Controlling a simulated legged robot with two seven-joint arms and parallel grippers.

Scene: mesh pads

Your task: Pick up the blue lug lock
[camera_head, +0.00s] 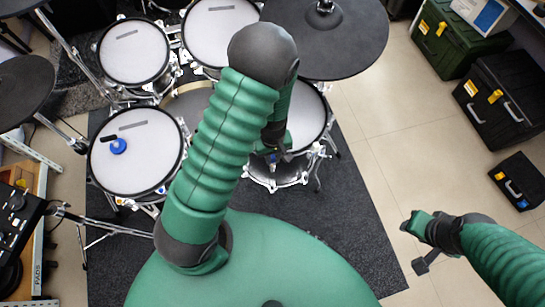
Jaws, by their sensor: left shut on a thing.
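My left arm crosses the middle of the view and its gripper (274,143) points down at the right-hand front drum pad (308,118). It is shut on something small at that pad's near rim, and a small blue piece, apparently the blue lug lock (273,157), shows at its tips. The arm and the dark jaws hide most of it. Another small blue piece (162,190) sits on the near rim of the left front drum pad (110,172). My right gripper (416,243) hangs over the bare floor at lower right, away from the drums; its jaw opening is unclear.
A round blue object (119,146) and a short black piece lie on the left front pad. A large dark cymbal pad (335,35) is at top. Green (455,38) and black (500,95) cases stand at right. The tiled floor (385,130) between is clear.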

